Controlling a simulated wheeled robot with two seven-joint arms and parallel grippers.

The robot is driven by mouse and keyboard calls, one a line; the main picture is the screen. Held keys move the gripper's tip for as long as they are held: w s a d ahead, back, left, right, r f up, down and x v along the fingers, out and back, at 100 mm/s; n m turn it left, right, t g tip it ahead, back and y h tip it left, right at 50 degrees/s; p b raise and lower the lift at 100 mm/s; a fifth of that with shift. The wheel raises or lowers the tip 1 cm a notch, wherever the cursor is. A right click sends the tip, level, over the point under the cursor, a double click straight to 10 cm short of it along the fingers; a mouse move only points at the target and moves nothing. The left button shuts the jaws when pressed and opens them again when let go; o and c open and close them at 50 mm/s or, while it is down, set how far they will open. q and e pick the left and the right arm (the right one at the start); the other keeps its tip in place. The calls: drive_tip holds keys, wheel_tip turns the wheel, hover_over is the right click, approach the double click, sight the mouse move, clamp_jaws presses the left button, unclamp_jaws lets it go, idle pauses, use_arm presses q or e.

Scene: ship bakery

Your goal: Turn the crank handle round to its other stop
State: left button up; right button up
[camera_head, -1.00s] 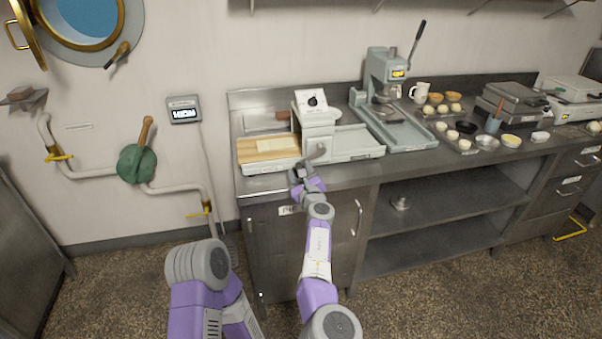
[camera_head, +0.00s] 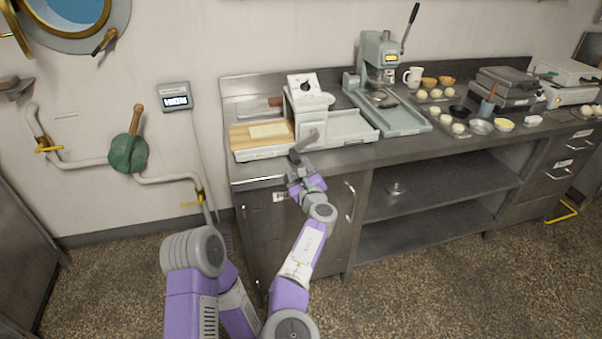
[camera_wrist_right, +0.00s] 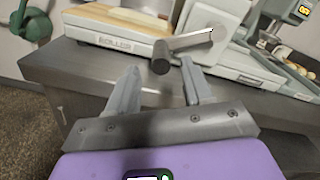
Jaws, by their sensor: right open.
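The grey crank handle (camera_head: 304,143) is on the front of the pale dough machine (camera_head: 305,100) on the steel counter. In the right wrist view its arm (camera_wrist_right: 190,41) slants down left to a dark round grip end (camera_wrist_right: 160,64). My right gripper (camera_head: 296,167) is just in front of the handle in the head view. In the right wrist view this gripper (camera_wrist_right: 159,72) is open, and the grip end shows between its fingertips, with gaps on both sides. I cannot tell how deep it sits between them. My left gripper is out of view.
A wooden board (camera_head: 245,136) lies on the machine's left bed, and a flat bed (camera_head: 350,127) extends right. A lever press (camera_head: 381,62) stands to the right. The counter's front edge (camera_wrist_right: 85,75) runs close under my right gripper. Cabinet doors are below.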

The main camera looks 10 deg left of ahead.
drive_tip(key=shift+v, duration=0.8)
